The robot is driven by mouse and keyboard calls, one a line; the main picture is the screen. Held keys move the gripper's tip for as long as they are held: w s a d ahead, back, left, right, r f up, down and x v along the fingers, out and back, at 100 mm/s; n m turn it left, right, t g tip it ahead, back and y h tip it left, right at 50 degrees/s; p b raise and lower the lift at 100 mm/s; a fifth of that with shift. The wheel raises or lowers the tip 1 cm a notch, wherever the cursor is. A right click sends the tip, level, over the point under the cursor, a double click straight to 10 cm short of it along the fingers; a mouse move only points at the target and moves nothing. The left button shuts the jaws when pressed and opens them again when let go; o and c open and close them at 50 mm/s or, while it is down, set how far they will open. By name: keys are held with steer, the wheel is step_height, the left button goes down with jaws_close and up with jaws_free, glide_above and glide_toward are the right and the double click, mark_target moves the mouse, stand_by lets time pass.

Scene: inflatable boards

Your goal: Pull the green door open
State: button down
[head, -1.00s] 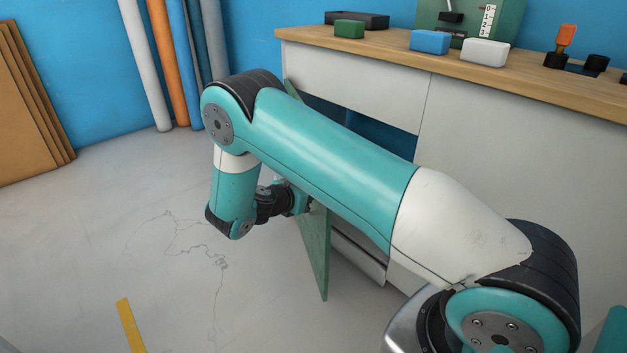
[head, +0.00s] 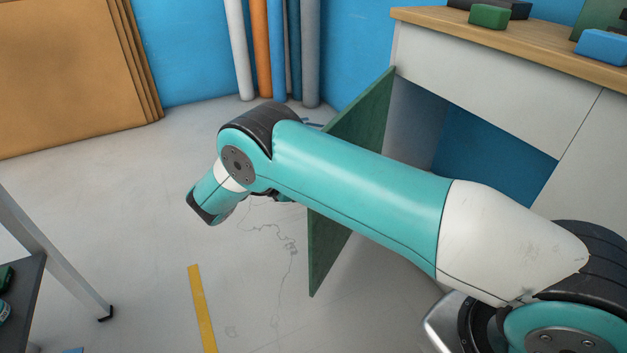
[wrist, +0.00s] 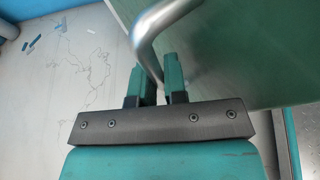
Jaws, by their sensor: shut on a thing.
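The green door (head: 370,115) stands swung out from the white cabinet under the wooden worktop, partly hidden behind my arm in the head view. The dark cabinet opening shows to its right. In the wrist view the door's pale green face (wrist: 235,50) fills the upper right. A bent metal handle (wrist: 148,45) runs down from it between the fingers of my gripper (wrist: 160,82). The gripper is shut on this handle. In the head view the fingers are hidden by the arm.
The white cabinet (head: 470,75) carries a worktop (head: 440,25) with small blocks. Coloured rolls (head: 262,50) and brown boards (head: 70,75) lean at the back wall. A grey stand (head: 55,255) is at the left. The floor by the yellow strip (head: 202,310) is clear.

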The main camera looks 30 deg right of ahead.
steer(key=shift+w+d, duration=0.1)
stand_by(0.3)
steer(key=c, duration=1.5)
jaws_free()
steer(key=shift+d, duration=0.1)
steer(key=shift+o, duration=0.2)
steer(key=shift+r, duration=0.1)
